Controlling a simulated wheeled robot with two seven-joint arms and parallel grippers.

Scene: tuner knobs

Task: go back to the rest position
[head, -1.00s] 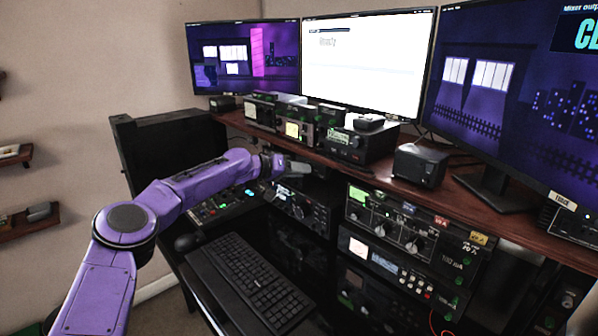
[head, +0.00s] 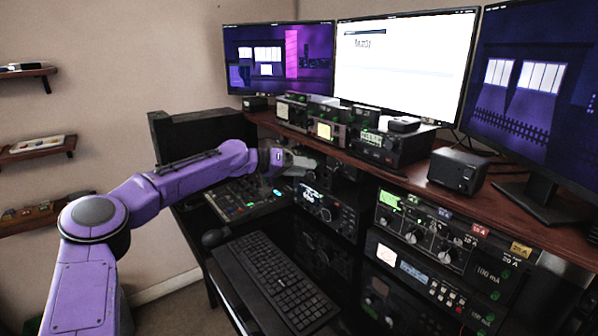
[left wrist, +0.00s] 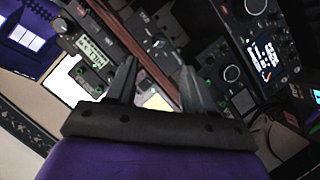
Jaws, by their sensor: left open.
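My left arm is purple and comes in from the left in the head view. Its gripper (head: 300,163) is in front of the radio rack, near the mixer and below the shelf edge. In the left wrist view the two dark fingers (left wrist: 160,80) stand apart with nothing held between them. Radio units with knobs and the wooden shelf edge show beyond the fingers. The tuner unit (head: 325,205) with a lit display sits just below the gripper in the head view. I cannot tell whether the gripper touches anything. My right gripper is not in view.
A black keyboard (head: 275,283) lies on the desk below, with a mouse (head: 213,237) beside it. A mixer (head: 243,200) is under the arm. The wooden shelf (head: 410,175) carries several radios and monitors. Wall shelves (head: 38,146) are at the left.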

